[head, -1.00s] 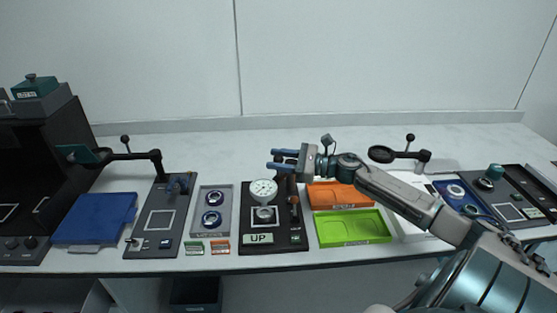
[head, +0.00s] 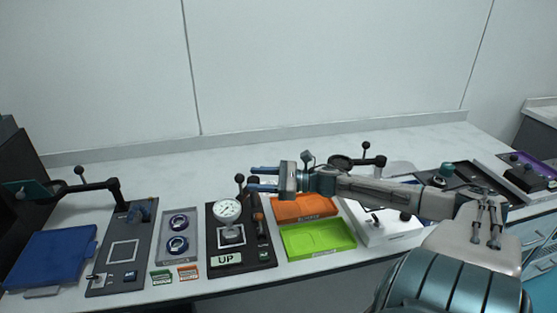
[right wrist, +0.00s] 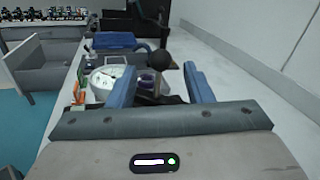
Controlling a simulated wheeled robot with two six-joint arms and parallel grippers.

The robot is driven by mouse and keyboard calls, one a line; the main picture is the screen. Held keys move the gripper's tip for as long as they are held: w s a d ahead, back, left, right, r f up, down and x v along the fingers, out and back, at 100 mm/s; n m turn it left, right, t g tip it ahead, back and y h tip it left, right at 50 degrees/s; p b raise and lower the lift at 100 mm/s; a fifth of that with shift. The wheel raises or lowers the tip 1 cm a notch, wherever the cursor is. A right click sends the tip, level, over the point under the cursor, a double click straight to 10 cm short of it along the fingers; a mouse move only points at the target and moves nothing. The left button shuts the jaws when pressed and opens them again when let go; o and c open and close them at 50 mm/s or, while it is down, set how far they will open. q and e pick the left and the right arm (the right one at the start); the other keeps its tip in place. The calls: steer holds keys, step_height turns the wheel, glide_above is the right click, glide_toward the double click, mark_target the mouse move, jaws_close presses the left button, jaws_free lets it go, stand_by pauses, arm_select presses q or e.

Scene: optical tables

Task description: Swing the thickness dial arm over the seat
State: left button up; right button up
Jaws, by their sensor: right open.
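The thickness dial (head: 227,212) has a round white face and sits on a black station plate (head: 262,258) with an "UP" label (head: 226,259). In the head view the dial appears over or just behind the pale square seat (head: 231,236); the exact overlap is hard to tell. A black ball knob (head: 239,179) stands up behind the dial. My right gripper (head: 252,178) is open, with blue fingers pointing left toward the knob. In the right wrist view the knob (right wrist: 161,60) appears between the open fingers (right wrist: 158,72), apart from them, with the dial (right wrist: 107,80) to the left. My left gripper is not in view.
An orange tray (head: 303,207) and a green tray (head: 318,240) lie right of the station. A grey holder (head: 180,237) with two rings stands left. Another ball-topped arm (head: 98,186) and a blue pad (head: 50,257) are farther left. The back of the table is clear.

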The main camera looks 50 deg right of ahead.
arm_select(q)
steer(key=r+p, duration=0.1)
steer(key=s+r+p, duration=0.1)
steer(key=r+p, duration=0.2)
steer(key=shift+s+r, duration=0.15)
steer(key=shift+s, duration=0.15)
arm_select(e)
steer(key=v, duration=0.5)
steer(key=shift+s+d+r, duration=0.1)
steer(key=shift+s+d, duration=0.05)
arm_select(q)
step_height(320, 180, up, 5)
steer(key=p, duration=0.5)
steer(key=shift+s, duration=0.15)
arm_select(e)
step_height(320, 180, up, 5)
steer(key=shift+f, duration=0.1)
arm_select(q)
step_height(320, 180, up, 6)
steer(key=p, duration=0.6)
arm_select(e)
step_height(320, 180, up, 5)
